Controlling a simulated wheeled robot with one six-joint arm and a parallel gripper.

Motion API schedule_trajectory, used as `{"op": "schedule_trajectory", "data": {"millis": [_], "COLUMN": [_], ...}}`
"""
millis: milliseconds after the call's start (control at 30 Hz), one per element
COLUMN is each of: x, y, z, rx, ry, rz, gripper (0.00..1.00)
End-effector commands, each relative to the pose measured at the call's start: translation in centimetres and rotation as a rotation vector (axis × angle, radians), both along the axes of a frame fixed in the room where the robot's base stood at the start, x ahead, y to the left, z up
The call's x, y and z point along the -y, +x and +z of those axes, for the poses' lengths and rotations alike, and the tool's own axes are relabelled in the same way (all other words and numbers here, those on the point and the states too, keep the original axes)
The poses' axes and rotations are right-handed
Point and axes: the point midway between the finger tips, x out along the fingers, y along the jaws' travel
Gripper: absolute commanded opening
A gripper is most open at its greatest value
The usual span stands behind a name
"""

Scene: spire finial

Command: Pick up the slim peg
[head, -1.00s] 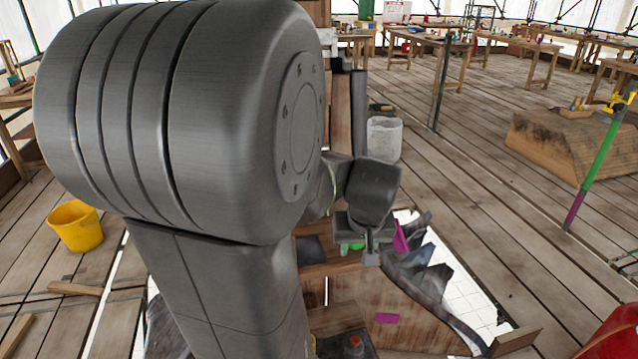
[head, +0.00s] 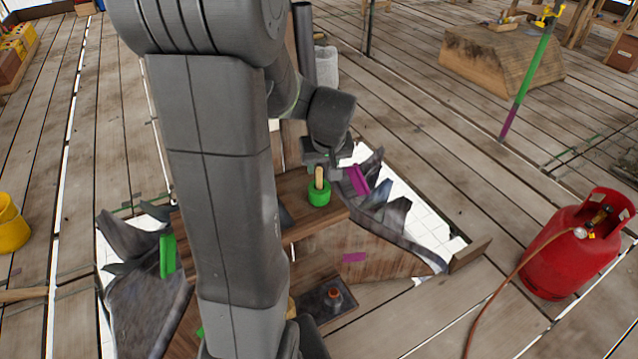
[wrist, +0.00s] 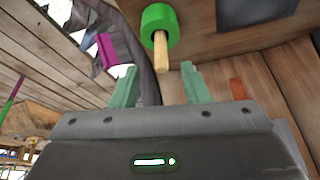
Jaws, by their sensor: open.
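The slim peg (head: 319,177) is a pale wooden rod standing up out of a green ring-like holder (head: 319,196) on the brown timber structure. In the wrist view the peg (wrist: 161,52) sticks out of the green holder (wrist: 158,18) toward my gripper. My gripper (wrist: 160,76) is open, with a greenish finger on each side of the peg's line. The peg's free end appears level with the fingertips, about midway between them; I cannot tell its depth. No contact shows. In the head view my gripper (head: 322,163) is just above the peg, its fingers mostly hidden.
A magenta piece (head: 357,180) stands close right of the peg, beside jagged dark slates (head: 388,212). An orange-topped fitting (head: 334,297) sits lower on the structure. A red gas cylinder (head: 572,245) stands at right. My arm hides the structure's middle.

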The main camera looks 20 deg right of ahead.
Motion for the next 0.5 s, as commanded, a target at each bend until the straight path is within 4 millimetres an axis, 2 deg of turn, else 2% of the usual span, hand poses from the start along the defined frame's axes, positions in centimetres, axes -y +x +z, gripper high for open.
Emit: {"op": "schedule_trajectory", "data": {"millis": [267, 500], "x": [0.1, 0.2], "y": [0.7, 2.1], "z": [-1.5, -3.8], "rx": [-0.001, -0.003], "ry": [0.0, 0.001], "rz": [0.001, 0.001], "gripper": [0.41, 0.41]}}
